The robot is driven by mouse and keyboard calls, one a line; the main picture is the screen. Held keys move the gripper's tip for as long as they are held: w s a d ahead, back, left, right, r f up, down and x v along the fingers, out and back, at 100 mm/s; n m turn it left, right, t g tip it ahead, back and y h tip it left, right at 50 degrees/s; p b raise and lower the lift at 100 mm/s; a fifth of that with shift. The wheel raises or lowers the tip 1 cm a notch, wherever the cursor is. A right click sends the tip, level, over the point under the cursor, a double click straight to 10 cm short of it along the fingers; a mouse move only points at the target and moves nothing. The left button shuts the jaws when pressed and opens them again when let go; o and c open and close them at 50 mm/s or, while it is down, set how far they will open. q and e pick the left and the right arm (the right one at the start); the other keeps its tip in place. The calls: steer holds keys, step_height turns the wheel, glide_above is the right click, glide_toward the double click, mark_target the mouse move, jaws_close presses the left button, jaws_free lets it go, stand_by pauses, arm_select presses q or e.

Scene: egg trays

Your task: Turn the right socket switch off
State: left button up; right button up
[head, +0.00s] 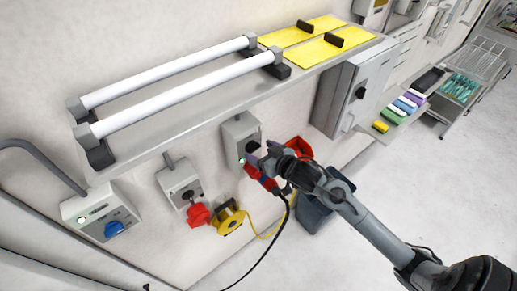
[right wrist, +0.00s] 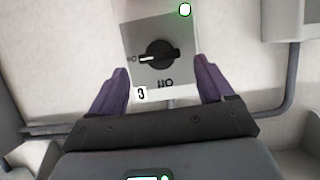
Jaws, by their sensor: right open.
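The right socket box (head: 235,131) is a grey wall box under the shelf, partly hidden by my right gripper (head: 262,156). In the right wrist view its grey face shows a black rotary switch (right wrist: 158,58). The white mark on the switch points left, toward a small label that seems to read ON. A label reading upside down, apparently OFF, is below the switch, and a green light (right wrist: 185,9) is lit. My right gripper's purple fingers are open, one on each side of the switch and apart from it. A red-and-blue plug (head: 262,178) hangs below the box. My left gripper is not in view.
A middle socket box (head: 179,183) has a red plug (head: 198,215) below it. The shelf (head: 190,115) overhangs the sockets.

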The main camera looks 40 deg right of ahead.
steer(key=shift+x, duration=0.95)
steer(key=shift+c, duration=0.5)
steer(key=c, duration=0.9)
